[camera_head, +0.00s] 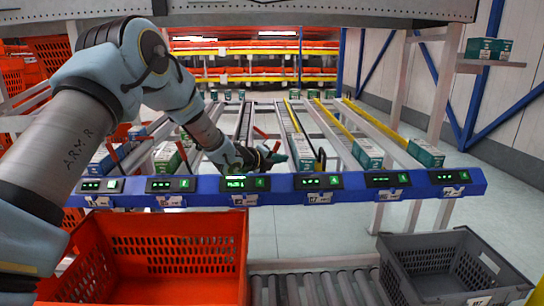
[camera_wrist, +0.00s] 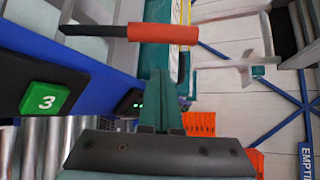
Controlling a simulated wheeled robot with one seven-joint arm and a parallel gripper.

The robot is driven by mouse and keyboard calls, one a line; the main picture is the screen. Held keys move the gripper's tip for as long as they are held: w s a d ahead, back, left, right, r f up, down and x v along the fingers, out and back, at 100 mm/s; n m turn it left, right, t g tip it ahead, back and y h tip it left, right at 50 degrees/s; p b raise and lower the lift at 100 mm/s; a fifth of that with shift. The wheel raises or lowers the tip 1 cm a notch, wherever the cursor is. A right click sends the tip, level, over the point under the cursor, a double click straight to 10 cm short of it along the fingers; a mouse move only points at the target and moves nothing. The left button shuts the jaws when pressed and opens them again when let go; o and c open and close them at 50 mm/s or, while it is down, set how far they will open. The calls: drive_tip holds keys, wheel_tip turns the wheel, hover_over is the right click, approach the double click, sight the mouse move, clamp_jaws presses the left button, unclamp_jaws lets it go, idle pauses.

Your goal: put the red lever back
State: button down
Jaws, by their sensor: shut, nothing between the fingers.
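A red lever handle (camera_wrist: 162,32) on a dark rod lies across the upper part of the wrist view, just past my fingertips. I cannot tell whether they touch. In the head view a thin red lever (camera_head: 261,133) stands just above my gripper (camera_head: 279,157), behind the blue rail. My gripper is shut and empty; its teal fingers show pressed together in the wrist view (camera_wrist: 162,85). Other red levers (camera_head: 182,154) show further left on the rack. I cannot tell which lever is the one beside my fingers.
The blue rail (camera_head: 222,200) with several green displays runs across under my gripper. Small boxes (camera_head: 367,154) sit on the sloping lanes behind it. An orange tote (camera_head: 178,217) stands in front at left, a grey tote (camera_head: 452,244) at right, with rollers (camera_head: 318,288) between.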

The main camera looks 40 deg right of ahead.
drive_tip(key=x, duration=0.3)
drive_tip(key=shift+d+p, duration=0.25)
drive_tip(key=shift+p, duration=0.1)
drive_tip(key=w+a, duration=0.1)
drive_tip(key=w+a+r+p, duration=0.1)
drive_tip(key=shift+w+a+r, duration=0.3)
drive_tip(key=shift+w+r, duration=0.05)
drive_tip(key=shift+w, duration=0.05)
drive_tip(key=w+a+n+h+b, duration=0.5)
drive_tip(key=a+h+b, duration=0.1)
drive_tip(key=b, duration=1.1)
drive_tip(key=shift+r, duration=0.35)
drive_tip(key=shift+a+h, duration=0.1)
drive_tip(key=shift+h, duration=0.2)
